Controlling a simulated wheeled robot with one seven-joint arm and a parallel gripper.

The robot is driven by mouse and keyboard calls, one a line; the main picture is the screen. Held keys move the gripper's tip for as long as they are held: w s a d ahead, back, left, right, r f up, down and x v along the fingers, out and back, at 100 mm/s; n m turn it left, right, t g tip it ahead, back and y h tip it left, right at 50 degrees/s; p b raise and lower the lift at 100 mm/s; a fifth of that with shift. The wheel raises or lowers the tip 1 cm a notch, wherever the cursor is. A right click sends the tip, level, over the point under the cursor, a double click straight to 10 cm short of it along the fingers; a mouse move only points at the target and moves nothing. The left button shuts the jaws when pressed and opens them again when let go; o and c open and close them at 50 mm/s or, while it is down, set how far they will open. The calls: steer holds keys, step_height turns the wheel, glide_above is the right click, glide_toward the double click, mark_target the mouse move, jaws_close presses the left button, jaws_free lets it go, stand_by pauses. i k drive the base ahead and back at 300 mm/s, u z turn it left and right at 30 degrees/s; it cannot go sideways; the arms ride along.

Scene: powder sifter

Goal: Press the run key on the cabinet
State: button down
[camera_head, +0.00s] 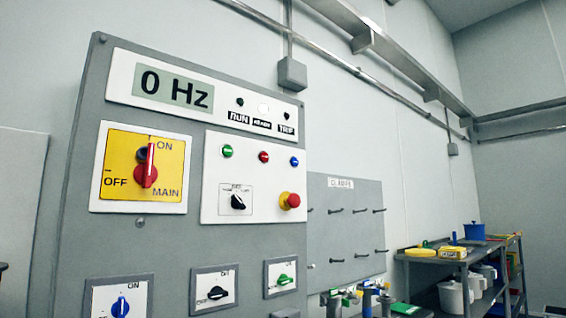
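The grey cabinet (87,120) fills the left and middle of the view, seen from below at an angle. Its display (175,92) reads "0 Hz". Beside it are a dark RUN lamp (240,102), a pale middle lamp (263,108) and a dark TRIP lamp (287,115). Below sit a green button (227,151), a red button (264,157) and a blue button (294,161). No button is legibly marked as the run key; the green one is on the side under the RUN lamp. My gripper is not in view.
The cabinet also carries a red main switch (147,168), upright towards ON, a black selector (238,202), a red mushroom button (290,200) and several lower switches. A pegboard (345,240) and a loaded shelf rack (440,262) stand to the right.

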mark_target(228, 151)
steer(key=z, duration=0.75)
steer(key=k, duration=1.45)
steer(key=u, duration=1.45)
steer(key=i, duration=1)
steer(key=z, duration=0.05)
